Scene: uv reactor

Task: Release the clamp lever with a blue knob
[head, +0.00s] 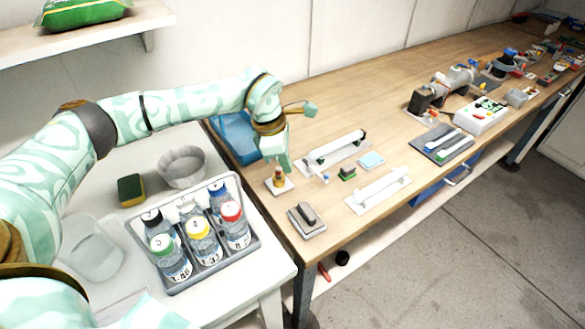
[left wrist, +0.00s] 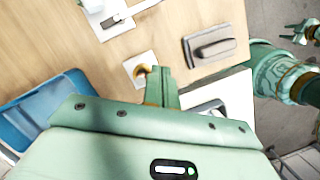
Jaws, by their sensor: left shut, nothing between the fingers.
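My left gripper (head: 281,163) is shut with nothing in it. It points down just above a small white plate (head: 287,187) bearing an upright brass-orange piece (head: 278,176). In the left wrist view the fingers (left wrist: 160,82) are beside that orange piece (left wrist: 146,70); I cannot tell whether they touch. A white fixture (head: 345,145) with dark ends lies to the right, and a small pale bluish knob-like end (head: 325,178) shows near it. I cannot make out for sure which piece is the clamp lever's blue knob. Part of my right gripper (left wrist: 300,32) shows small at the upper right of the wrist view.
A grey block on a plate (head: 307,218) stands near the table's front edge. A second white fixture (head: 380,190) and a light blue pad (head: 371,160) lie further right. A bottle crate (head: 257,243), bowl (head: 182,166), sponge (head: 131,190) and blue tray (head: 230,135) are left.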

